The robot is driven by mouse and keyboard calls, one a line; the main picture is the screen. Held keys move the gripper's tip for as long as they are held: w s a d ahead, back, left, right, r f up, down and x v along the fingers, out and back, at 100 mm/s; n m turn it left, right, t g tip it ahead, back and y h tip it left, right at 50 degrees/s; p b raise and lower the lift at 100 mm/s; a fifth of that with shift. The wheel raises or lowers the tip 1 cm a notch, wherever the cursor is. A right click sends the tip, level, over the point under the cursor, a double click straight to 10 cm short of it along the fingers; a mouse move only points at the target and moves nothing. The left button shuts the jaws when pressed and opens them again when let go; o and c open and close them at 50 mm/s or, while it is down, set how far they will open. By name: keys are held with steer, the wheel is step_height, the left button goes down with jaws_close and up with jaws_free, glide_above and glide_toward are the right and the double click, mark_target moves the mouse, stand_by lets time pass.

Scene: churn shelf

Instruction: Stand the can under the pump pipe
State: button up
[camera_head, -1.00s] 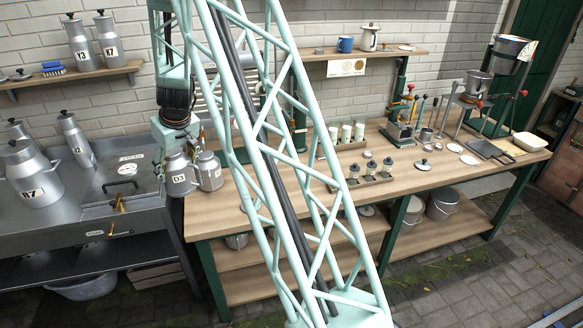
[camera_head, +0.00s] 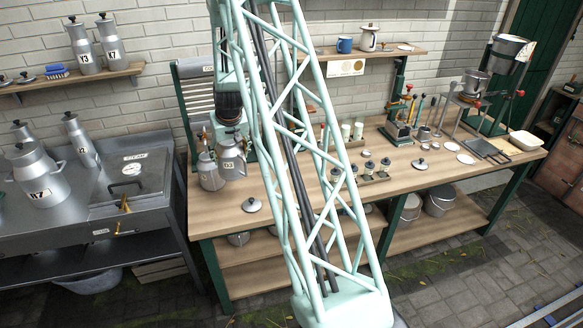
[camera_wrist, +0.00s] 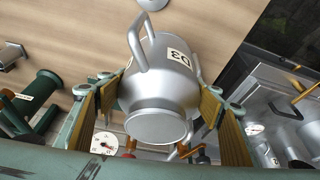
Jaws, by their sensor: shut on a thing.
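I cannot make out the pump pipe for certain; my arm hides part of the bench. A green lever stand (camera_head: 402,112) stands at the bench's back.
A second grey can (camera_head: 209,172) stands close left of the held one. A loose lid (camera_head: 251,204) lies in front on the bench (camera_head: 215,220). Small jars (camera_head: 369,168) stand mid-bench. The steel steam counter (camera_head: 150,205) lies left.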

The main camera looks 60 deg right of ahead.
mark_target(242, 153)
steer(key=shift+s+d+f+m+p, duration=0.15)
steer(key=shift+s+d, duration=0.1)
steer(key=shift+d, duration=0.35)
steer(key=shift+s+d+r+m+p, duration=0.15)
steer(key=shift+s+d, duration=0.1)
steer(key=shift+d, duration=0.35)
steer(key=shift+s+d+f, duration=0.1)
steer(key=shift+d+f, duration=0.2)
steer(key=shift+d, duration=0.4)
steer(key=shift+s+d+f, duration=0.1)
steer(key=shift+d+f, duration=0.2)
steer(key=shift+d, duration=0.4)
steer(key=s+d+f, duration=0.2)
steer(key=d, duration=0.6)
steer(key=s+d+f, duration=0.2)
steer(key=s+d, duration=0.1)
steer(key=d, duration=0.6)
steer(key=s+d+f+m, duration=0.1)
steer(key=s+d+f, duration=0.1)
steer(key=d, duration=0.6)
steer(key=shift+s+d+h, duration=0.15)
steer(key=shift+s+h, duration=0.05)
steer(key=shift+h, duration=0.1)
steer(key=shift+f, duration=0.15)
steer(key=shift+f, duration=2.35)
steer(key=shift+f+b, duration=0.1)
steer(key=shift+b, duration=0.25)
steer(key=o, duration=1.6)
steer(key=shift+f, duration=0.1)
